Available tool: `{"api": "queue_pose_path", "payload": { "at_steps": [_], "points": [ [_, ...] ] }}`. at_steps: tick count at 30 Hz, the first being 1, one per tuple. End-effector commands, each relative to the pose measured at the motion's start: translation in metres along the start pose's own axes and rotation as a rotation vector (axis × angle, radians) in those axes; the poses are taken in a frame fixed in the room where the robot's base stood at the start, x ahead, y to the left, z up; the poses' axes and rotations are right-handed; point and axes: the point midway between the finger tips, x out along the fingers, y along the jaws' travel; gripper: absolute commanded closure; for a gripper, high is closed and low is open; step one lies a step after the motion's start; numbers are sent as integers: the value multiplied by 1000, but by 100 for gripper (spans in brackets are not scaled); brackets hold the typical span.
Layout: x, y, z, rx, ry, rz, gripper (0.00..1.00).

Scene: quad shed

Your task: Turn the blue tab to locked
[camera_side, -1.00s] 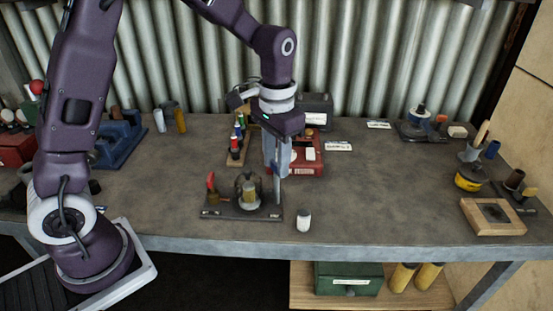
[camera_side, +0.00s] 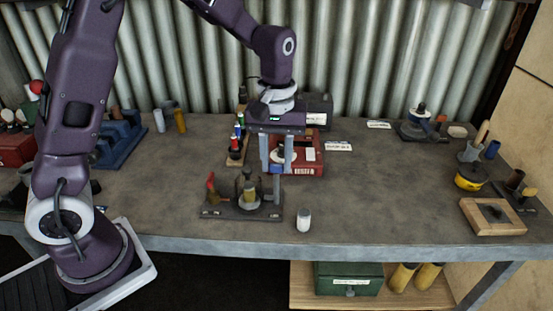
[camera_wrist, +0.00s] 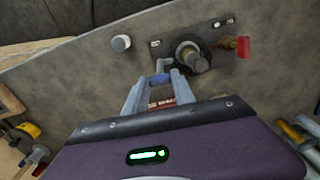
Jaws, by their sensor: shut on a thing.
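My gripper (camera_side: 277,168) points down over the right end of a dark base plate (camera_side: 225,210). In the wrist view its two fingers (camera_wrist: 160,88) are shut on the small blue tab (camera_wrist: 162,78). The plate also carries a dark round fitting with a yellowish middle (camera_side: 249,196) and a red-handled part (camera_side: 211,187). Small labels at the plate's front corners are too small to read.
A white-capped small jar (camera_side: 304,220) stands just right of the plate, near the bench's front edge. A red box (camera_side: 309,165) and a wooden rack of bottles (camera_side: 236,157) stand behind my gripper. The bench's middle right is clear.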

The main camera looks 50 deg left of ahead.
Motion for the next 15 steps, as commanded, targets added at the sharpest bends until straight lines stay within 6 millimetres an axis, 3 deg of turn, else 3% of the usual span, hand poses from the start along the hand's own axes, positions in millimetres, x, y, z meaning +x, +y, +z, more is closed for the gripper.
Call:
{"api": "queue_pose_path", "payload": {
  "at_steps": [15],
  "points": [
    [-2, 1, -1, -82, 5, 5, 100]
  ]
}}
